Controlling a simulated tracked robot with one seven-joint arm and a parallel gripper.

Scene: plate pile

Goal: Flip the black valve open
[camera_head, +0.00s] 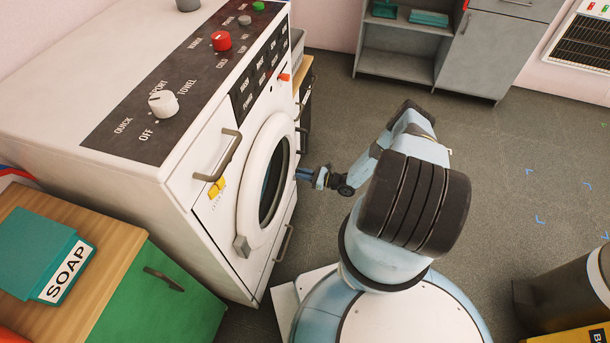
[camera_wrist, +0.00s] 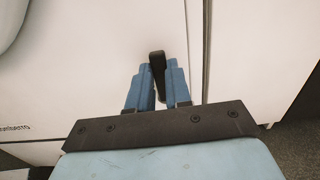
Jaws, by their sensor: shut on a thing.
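The black valve (camera_wrist: 157,64) is a small dark lever on the white front of the washing machine (camera_head: 218,190). In the wrist view it stands roughly upright between the two blue fingers of my gripper (camera_wrist: 158,82). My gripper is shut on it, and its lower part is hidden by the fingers. In the head view my gripper (camera_head: 304,174) reaches to the right part of the machine's front, beside the round door (camera_head: 282,133). I cannot make out the valve in the head view.
A grey door handle (camera_head: 218,160) and a lower handle (camera_head: 284,244) stick out from the machine. A green cabinet (camera_head: 160,300) with a soap box (camera_head: 45,262) stands at left. A grey cabinet (camera_head: 480,55) is at the back.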

